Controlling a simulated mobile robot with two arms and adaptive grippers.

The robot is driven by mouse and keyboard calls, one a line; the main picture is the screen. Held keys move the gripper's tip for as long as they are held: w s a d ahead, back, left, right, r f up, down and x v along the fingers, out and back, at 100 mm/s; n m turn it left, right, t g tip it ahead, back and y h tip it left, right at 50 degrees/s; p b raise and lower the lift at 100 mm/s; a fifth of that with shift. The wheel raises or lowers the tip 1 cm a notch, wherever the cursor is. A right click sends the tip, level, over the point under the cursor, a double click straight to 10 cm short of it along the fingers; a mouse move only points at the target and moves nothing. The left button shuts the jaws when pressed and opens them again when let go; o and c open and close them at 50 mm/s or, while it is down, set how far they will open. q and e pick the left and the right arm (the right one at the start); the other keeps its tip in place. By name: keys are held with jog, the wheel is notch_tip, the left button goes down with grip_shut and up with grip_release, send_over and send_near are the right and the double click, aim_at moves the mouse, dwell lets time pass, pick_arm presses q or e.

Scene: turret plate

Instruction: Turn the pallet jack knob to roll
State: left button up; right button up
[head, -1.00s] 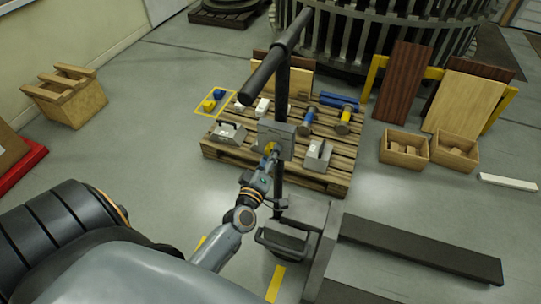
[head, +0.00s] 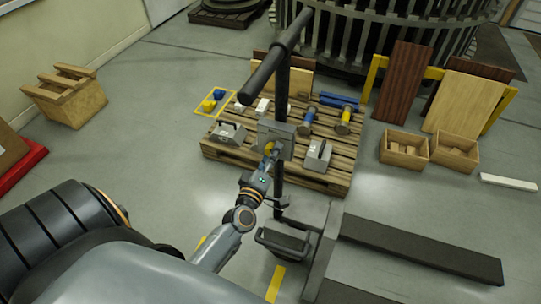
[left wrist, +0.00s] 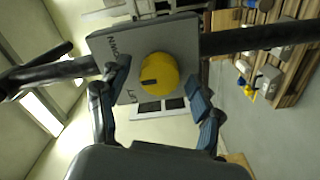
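The pallet jack's grey control box (head: 284,134) sits on its dark upright post (head: 280,190) below the T-shaped handle (head: 277,60). The round yellow knob (left wrist: 160,73) is on the box face (left wrist: 180,38), with a dark mark toward its left side. Partly hidden lettering, seemingly "DOWN" and "LIFT", is left of the knob. My left gripper (left wrist: 158,95) is open, with one finger on each side of the knob and visible gaps to it. In the head view my left gripper (head: 268,160) is just in front of the knob (head: 269,148). My right gripper is not in view.
A wooden pallet (head: 325,180) with several tools and blocks lies behind the post. The jack's dark fork (head: 420,248) extends right. Two wooden boxes (head: 404,149) (head: 455,152) and leaning boards (head: 465,102) stand at right. Open floor lies at left.

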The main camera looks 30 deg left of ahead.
pick_arm(q)
jog(key=shift+s, duration=0.1)
jog(key=v, duration=1.2)
